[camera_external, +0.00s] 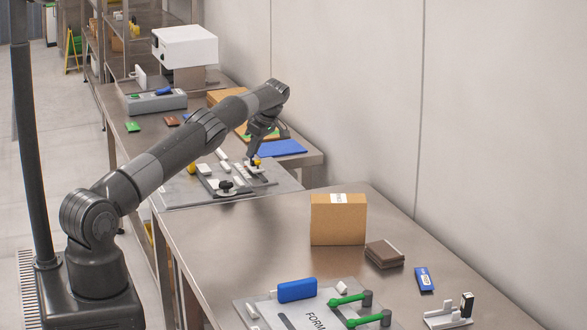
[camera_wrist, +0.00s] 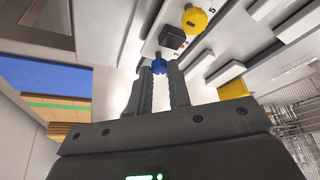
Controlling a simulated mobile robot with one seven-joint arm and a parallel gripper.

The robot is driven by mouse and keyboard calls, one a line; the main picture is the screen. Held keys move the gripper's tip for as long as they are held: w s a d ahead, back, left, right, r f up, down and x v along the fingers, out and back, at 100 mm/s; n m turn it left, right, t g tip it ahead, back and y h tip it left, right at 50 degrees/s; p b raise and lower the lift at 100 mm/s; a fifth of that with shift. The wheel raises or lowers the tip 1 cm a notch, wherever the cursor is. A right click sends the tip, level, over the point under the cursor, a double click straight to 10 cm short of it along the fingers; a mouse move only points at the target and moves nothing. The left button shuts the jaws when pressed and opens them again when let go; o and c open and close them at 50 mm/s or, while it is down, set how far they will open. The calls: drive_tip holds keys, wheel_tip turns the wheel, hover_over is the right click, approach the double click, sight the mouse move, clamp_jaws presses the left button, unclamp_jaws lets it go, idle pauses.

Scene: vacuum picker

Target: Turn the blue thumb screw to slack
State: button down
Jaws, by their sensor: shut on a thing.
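The blue thumb screw (camera_wrist: 159,66) shows in the wrist view between the tips of my gripper (camera_wrist: 160,76), which is shut on it. A black block (camera_wrist: 172,36) stands just beyond the screw, and a yellow knob (camera_wrist: 194,20) is beyond that on the same light plate. In the external view my gripper (camera_external: 255,162) reaches down to the fixture on the grey plate (camera_external: 190,198) on the far table. The blue screw is too small to make out there; a yellow knob (camera_external: 257,161) shows close to the fingertips.
A black round knob (camera_external: 226,186) and white blocks (camera_external: 204,169) stand close by on the plate. A blue mat (camera_external: 281,147) lies behind. The near table (camera_external: 215,250) holds a cardboard box (camera_external: 338,220) and green-handled clamps (camera_external: 350,299). A wall runs along the right.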

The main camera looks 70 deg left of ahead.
idle(0.4)
drive_tip(key=c, duration=1.3)
unclamp_jaws()
drive_tip(key=shift+c, duration=0.2)
drive_tip(key=shift+r, duration=1.95)
drive_tip(key=shift+w+d+r, duration=0.2)
drive_tip(key=shift+d+r, duration=0.2)
drive_tip(key=shift+d, duration=0.1)
drive_tip(key=w+d+r, duration=0.1)
drive_tip(key=d+r, duration=0.5)
drive_tip(key=d, duration=0.4)
drive_tip(key=shift+w+d+r, duration=0.15)
drive_tip(key=shift+w+d, duration=0.1)
drive_tip(key=shift+w, duration=0.05)
